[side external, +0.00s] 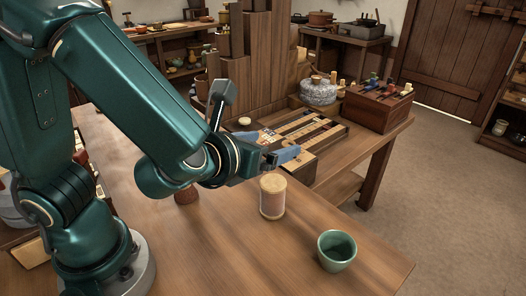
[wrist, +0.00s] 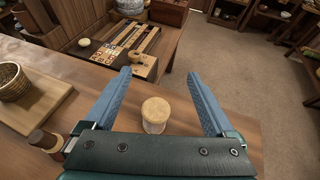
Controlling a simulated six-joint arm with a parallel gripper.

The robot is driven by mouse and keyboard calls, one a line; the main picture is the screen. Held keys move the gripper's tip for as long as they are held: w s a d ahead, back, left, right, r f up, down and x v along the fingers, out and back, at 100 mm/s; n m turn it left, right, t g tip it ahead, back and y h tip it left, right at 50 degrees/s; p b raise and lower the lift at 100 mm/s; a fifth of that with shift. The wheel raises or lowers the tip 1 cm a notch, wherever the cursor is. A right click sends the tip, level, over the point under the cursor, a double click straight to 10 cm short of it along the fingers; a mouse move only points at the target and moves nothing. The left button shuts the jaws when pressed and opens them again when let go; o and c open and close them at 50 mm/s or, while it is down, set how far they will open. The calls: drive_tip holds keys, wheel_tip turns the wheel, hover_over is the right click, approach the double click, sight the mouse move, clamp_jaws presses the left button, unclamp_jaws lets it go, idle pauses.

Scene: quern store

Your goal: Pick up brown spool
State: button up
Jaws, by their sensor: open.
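A tan-brown spool (side external: 272,200) with a pale wooden top stands upright on the table. My gripper (side external: 281,155) has blue fingers spread apart with nothing held. It is above the table, behind and above the spool in the side view. It also shows in the wrist view (wrist: 159,73).
A green cup (side external: 337,252) stands at the table's front right. A game board (side external: 303,135) lies beyond my gripper, with a grey stone jar (side external: 319,92) and wooden box (side external: 377,107) behind. A woven basket (wrist: 13,82) sits on a board at left. Table around the spool is clear.

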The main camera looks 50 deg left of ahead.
sight(267, 196)
wheel_tip(267, 196, down, 12)
drive_tip(key=shift+r, duration=0.1)
drive_tip(key=shift+x, duration=2.65)
drive_tip(key=shift+s, duration=0.1)
clamp_jaws()
